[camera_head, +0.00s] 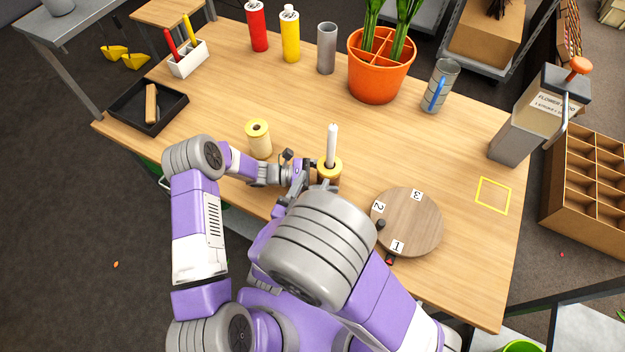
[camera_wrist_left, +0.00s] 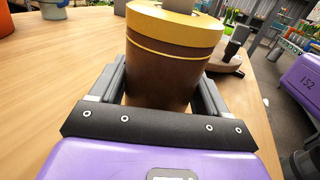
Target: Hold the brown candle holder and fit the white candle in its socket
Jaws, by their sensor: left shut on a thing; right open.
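The brown candle holder (camera_wrist_left: 165,65) has a yellow top rim and a thin yellow band. It stands upright between the fingers of my left gripper (camera_wrist_left: 158,95), which is shut on it. In the head view, the holder (camera_head: 330,166) is near the table's front edge, with my left gripper (camera_head: 312,178) at its left side. The white candle (camera_head: 332,146) stands upright in the holder's top opening. Its lower end shows at the top of the wrist view (camera_wrist_left: 183,5). How deep it sits cannot be told. My right gripper is hidden behind my right arm.
A round wooden turntable (camera_head: 418,225) numbered 1 to 3 lies right of the holder. A cream spool (camera_head: 259,140) stands to the left. Bottles, an orange pot (camera_head: 378,85) and a grey cup (camera_head: 440,85) line the back. A yellow square outline (camera_head: 493,196) marks clear table at right.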

